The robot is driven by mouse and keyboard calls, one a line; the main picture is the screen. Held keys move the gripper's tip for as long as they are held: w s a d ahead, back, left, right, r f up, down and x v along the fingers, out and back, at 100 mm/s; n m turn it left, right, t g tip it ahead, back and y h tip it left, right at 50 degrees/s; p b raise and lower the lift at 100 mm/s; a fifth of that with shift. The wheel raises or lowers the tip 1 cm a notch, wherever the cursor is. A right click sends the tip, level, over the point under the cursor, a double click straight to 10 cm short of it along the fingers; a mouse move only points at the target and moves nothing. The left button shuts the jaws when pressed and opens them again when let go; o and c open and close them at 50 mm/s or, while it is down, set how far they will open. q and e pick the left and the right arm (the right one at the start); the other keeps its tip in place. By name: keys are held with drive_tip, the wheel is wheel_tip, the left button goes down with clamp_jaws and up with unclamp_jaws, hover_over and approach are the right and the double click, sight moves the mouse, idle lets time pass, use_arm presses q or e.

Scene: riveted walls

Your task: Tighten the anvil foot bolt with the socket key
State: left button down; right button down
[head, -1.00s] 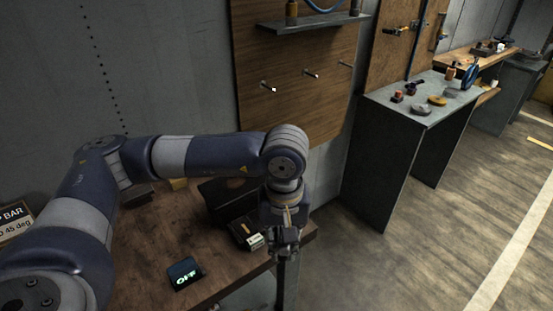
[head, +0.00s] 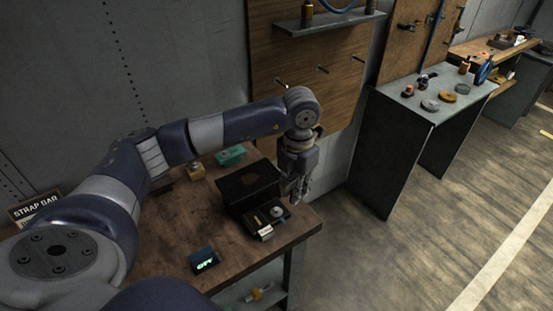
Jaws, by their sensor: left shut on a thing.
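My left gripper (head: 293,190) hangs down beside the right side of an open dark case, near the right edge of the wooden bench. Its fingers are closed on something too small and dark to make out. I cannot pick out the socket key, the anvil or its foot bolt for certain. My right gripper is not in view.
The wooden bench (head: 175,232) holds the open dark case (head: 240,190), a small display (head: 205,260), a green item (head: 230,155) and a small yellowish block (head: 195,171). A metal table (head: 412,112) with several small parts stands at right. Open floor lies between.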

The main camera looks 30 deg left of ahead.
use_arm(q)
drive_tip(key=w+a+n+p, duration=0.1)
drive_tip(key=a+n+p, duration=0.2)
drive_tip(key=n, duration=0.6)
drive_tip(key=w+a+r+n+p, duration=0.1)
drive_tip(key=a+n+p, duration=0.2)
drive_tip(key=n, duration=0.7)
drive_tip(key=shift+w+a, duration=0.25)
drive_tip(key=shift+a, duration=0.35)
drive_tip(key=shift+f+b, duration=4.2)
drive_tip(key=shift+f, duration=1.65)
drive_tip(key=shift+f, duration=0.15)
drive_tip(key=shift+f+b, duration=0.7)
drive_tip(key=shift+f, duration=0.2)
